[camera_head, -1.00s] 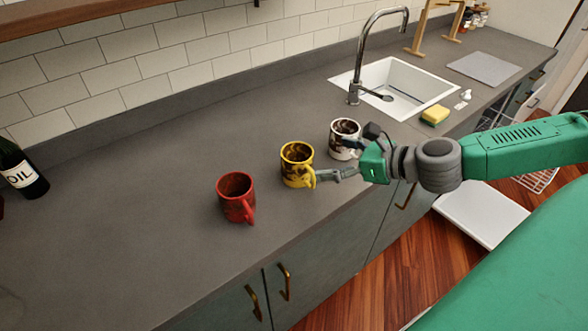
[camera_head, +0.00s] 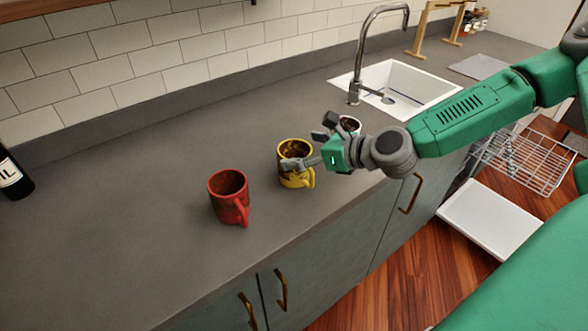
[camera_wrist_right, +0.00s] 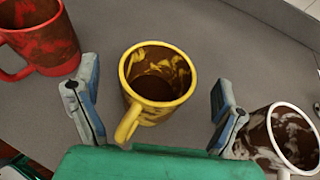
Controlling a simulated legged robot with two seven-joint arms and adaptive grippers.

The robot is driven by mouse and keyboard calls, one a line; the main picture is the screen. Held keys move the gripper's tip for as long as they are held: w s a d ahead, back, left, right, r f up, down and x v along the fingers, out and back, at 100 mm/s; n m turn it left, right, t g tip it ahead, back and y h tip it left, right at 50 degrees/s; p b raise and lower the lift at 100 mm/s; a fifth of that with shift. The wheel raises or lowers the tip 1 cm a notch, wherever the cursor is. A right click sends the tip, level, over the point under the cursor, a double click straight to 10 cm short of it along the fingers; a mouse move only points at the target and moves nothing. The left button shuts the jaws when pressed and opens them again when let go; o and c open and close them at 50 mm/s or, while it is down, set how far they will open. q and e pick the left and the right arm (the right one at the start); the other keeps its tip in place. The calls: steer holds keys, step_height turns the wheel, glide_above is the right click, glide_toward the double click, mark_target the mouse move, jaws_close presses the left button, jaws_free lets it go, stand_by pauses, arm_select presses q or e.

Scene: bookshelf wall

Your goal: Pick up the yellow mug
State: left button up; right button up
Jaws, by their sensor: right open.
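The yellow mug (camera_head: 292,177) stands upright on the grey counter, between a red mug and a white mug, with dark brown patches on it. In the right wrist view the yellow mug (camera_wrist_right: 157,80) lies between the two spread fingers, its handle toward the palm. My right gripper (camera_head: 303,142) is open and empty at the mug's right side in the head view, partly covering it. In the wrist view the right gripper (camera_wrist_right: 155,98) has a finger on each side of the mug, with gaps visible. My left gripper is not in view.
The red mug (camera_head: 229,197) stands close left. The white mug (camera_head: 349,125) is mostly hidden behind my right gripper; it also shows close to one finger in the wrist view (camera_wrist_right: 290,138). A sink (camera_head: 418,88) and faucet are farther back.

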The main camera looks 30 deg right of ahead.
mark_target(284, 150)
steer(key=w+f, duration=0.2)
steer(key=w, duration=0.1)
steer(key=shift+a, duration=0.1)
steer(key=shift+w+a+f, duration=0.1)
steer(key=shift+w+a, duration=0.25)
steer(key=shift+a, duration=0.65)
steer(key=shift+s, duration=0.1)
steer(key=c, duration=1.3)
steer(key=shift+d, duration=0.2)
steer(key=shift+c, duration=1.2)
steer(key=shift+d, duration=0.35)
